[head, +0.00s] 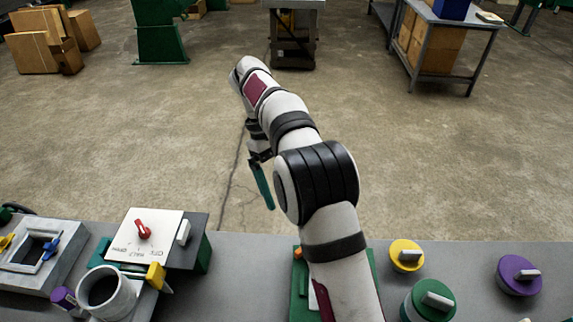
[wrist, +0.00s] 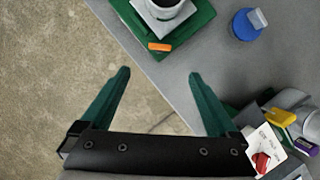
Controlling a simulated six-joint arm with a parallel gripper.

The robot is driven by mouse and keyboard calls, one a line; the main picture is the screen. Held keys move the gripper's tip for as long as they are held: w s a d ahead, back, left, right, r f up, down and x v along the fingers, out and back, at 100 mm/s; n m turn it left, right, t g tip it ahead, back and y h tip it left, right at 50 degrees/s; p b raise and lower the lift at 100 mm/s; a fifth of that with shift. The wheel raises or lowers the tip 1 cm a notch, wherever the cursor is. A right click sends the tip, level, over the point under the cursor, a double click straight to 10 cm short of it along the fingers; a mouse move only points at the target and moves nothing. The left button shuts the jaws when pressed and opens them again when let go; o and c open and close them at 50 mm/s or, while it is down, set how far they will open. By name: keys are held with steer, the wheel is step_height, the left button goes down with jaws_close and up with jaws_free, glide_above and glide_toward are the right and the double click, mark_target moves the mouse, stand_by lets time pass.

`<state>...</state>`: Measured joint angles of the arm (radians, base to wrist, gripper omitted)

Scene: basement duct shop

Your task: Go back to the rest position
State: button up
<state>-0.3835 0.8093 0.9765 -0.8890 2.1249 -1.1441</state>
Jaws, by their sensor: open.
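My gripper (head: 264,188) hangs from the end of my raised arm in the head view, beyond the far edge of the bench and over the concrete floor. Its teal fingers point downward. In the wrist view my gripper (wrist: 158,75) has its two fingers wide apart. Nothing is between them but the view of floor and bench edge below. It touches nothing that I can see.
The grey bench (head: 240,285) bears a lever panel (head: 150,232), a grey pipe fitting (head: 107,290), and yellow (head: 406,255), green (head: 430,299) and purple (head: 518,275) knobs. A blue knob (wrist: 245,25) shows in the wrist view.

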steer(key=s+d+r+m+y, duration=0.2)
steer(key=s+d+r+m, duration=0.35)
steer(key=s, duration=0.25)
steer(key=s+d+f+m+t+y, duration=0.1)
steer(key=s+m, duration=0.3)
steer(key=s, duration=0.6)
steer(key=s+d+f+m+t+y, duration=0.1)
steer(key=s+m, duration=0.4)
steer(key=s, duration=0.6)
step_height(320, 180, down, 2)
steer(key=shift+d+f+t+y, duration=0.2)
steer(key=shift+d+t+y, duration=0.25)
steer(key=shift+d, duration=0.7)
